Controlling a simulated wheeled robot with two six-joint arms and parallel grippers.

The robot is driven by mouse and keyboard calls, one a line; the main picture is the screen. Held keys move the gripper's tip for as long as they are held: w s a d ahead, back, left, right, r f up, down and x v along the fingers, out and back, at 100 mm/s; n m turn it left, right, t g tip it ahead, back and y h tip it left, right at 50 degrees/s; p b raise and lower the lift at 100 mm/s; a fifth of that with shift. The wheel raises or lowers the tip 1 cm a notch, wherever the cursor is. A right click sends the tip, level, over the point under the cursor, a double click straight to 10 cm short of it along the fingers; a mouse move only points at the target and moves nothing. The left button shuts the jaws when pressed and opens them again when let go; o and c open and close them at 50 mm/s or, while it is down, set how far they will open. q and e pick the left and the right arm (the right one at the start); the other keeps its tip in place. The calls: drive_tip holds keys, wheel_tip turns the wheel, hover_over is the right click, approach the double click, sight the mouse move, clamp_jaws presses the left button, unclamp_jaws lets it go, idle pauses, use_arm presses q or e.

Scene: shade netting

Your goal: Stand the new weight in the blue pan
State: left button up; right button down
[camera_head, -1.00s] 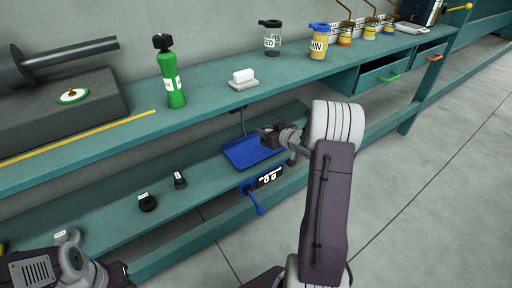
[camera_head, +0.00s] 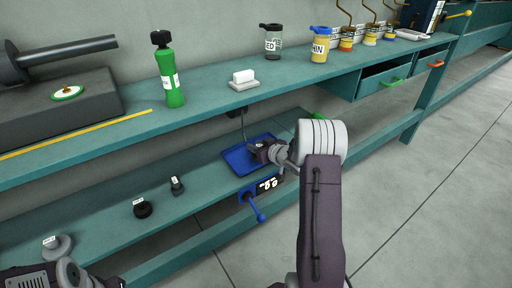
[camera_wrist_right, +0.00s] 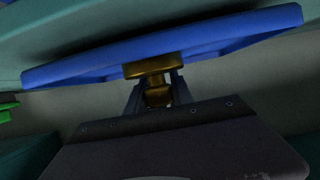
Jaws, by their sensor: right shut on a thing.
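The blue pan (camera_head: 235,162) sits on the lower shelf, right of middle. My right gripper (camera_head: 260,150) is at the pan's right side. In the right wrist view its fingers (camera_wrist_right: 157,92) are shut on a brass weight (camera_wrist_right: 150,68). The weight's wide end lies against or very near the blue pan (camera_wrist_right: 230,38); I cannot tell whether they touch. In the head view the weight is too small and hidden to make out. Of my left arm only links show at the bottom left; its gripper is out of the picture.
A dial panel (camera_head: 267,185) and a blue lever (camera_head: 256,210) are at the shelf's front below the pan. Black labelled pieces (camera_head: 142,209) (camera_head: 177,186) and a grey one (camera_head: 58,247) stand on the shelf to the left. The upper shelf (camera_head: 205,97) overhangs behind.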

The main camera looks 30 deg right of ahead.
drive_tip(key=c, duration=1.1)
unclamp_jaws()
drive_tip(key=shift+s+r, duration=0.1)
drive_tip(key=shift+r, duration=0.1)
drive_tip(key=a+p+v, duration=0.1)
drive_tip(key=p+v, duration=0.1)
drive_tip(key=v, duration=0.9)
drive_tip(key=shift+s+d+p, duration=0.35)
drive_tip(key=shift+s+d, duration=0.05)
drive_tip(key=shift+d, duration=0.05)
